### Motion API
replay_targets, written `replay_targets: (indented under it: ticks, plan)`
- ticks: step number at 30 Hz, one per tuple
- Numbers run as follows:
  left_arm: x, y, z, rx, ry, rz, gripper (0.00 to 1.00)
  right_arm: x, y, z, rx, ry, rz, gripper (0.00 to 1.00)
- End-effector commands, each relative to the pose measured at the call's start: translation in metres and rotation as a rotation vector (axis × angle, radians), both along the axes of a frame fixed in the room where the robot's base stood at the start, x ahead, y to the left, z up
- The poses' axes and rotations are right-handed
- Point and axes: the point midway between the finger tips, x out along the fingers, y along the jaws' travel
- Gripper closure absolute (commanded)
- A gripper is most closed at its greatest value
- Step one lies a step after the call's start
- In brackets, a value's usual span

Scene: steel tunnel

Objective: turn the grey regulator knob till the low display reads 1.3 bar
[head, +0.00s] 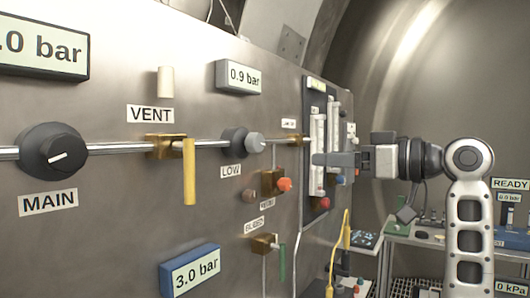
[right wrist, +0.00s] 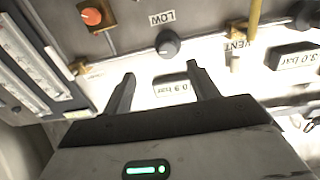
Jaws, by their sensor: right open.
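The grey regulator knob (head: 255,143) sits on the panel's pipe above the LOW label (head: 230,171). In the right wrist view the knob (right wrist: 168,46) appears beyond the fingertips, with nothing touching it. The low display (head: 238,77) above it reads 0.9 bar; it shows upside down in the right wrist view (right wrist: 174,90), between the fingers. My right gripper (head: 322,159) is open and empty, to the right of the knob in the head view and apart from it. My left gripper is not in view.
The MAIN knob (head: 52,152), the yellow VENT lever (head: 189,172) and an orange-red knob (head: 284,184) are around the LOW knob. A flowmeter board (head: 308,135) is near my right gripper. A blue display (head: 189,271) reads 3.0 bar. A cart (head: 412,235) stands at right.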

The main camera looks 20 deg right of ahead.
Motion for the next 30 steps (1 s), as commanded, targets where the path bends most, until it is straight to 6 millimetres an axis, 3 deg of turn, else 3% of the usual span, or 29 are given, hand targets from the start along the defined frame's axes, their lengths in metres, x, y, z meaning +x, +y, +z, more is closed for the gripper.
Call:
replay_targets:
  ticks: [1, 3, 8, 24, 30]
  plan:
    - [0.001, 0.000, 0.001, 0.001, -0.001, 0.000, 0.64, -0.008, -0.002, 0.014, -0.004, -0.022, 0.014, 0.41]
    - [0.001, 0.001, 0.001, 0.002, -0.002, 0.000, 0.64, -0.013, -0.002, 0.023, -0.006, -0.036, 0.029, 0.41]
    - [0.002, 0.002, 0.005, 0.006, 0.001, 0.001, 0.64, -0.004, 0.007, 0.028, -0.008, -0.040, 0.038, 0.41]
    - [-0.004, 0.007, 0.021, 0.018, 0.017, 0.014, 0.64, 0.085, 0.076, 0.028, -0.006, -0.037, 0.036, 0.41]
    - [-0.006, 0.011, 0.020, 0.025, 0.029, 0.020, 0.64, 0.104, 0.091, 0.027, -0.008, -0.039, 0.035, 0.41]
